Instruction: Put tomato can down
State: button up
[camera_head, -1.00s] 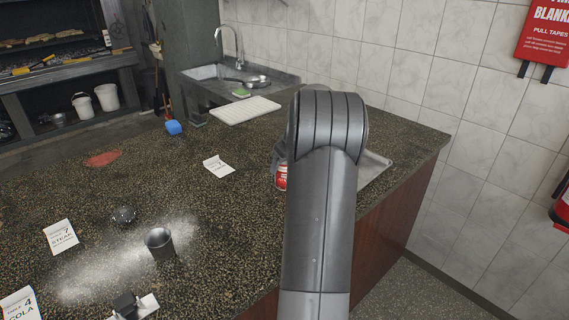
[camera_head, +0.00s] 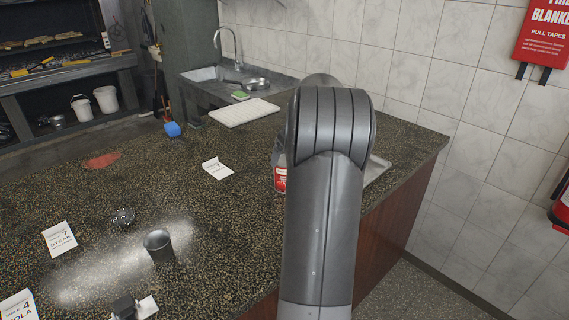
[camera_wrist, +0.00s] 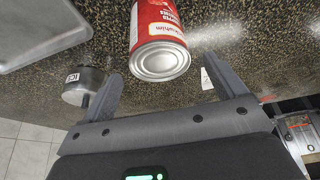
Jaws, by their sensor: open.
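The tomato can (camera_wrist: 158,32) is red with a white label and a bare silver end facing the wrist camera. It appears to stand on the dark speckled counter, and its label text is upside down in the wrist view. In the head view only a red strip of the can (camera_head: 280,179) shows at the left edge of my arm. My gripper (camera_wrist: 163,68) is open, with one finger on each side of the can's silver end in the picture. A gap shows on both sides.
A metal tray (camera_head: 376,169) lies right of the can. A metal container marked ICE (camera_wrist: 84,86) is near the left finger in the wrist view. A dark cup (camera_head: 159,246) is farther left, with bare counter between.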

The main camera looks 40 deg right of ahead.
jog(key=v, duration=0.6)
jog(key=s+a+r, duration=0.2)
jog(key=a+r, duration=0.1)
jog(key=a, duration=1)
jog(key=s+a+r, duration=0.3)
jog(key=a, duration=1)
jog(key=s+a+f, duration=0.3)
jog(key=s+a, duration=0.5)
jog(key=s+a+f+t, duration=0.1)
jog(key=s+a+f, duration=0.1)
jog(key=s+a, duration=0.6)
jog(key=shift+s+a+f, duration=0.25)
jog(key=shift+s+f, duration=0.1)
jog(key=shift+s, duration=0.5)
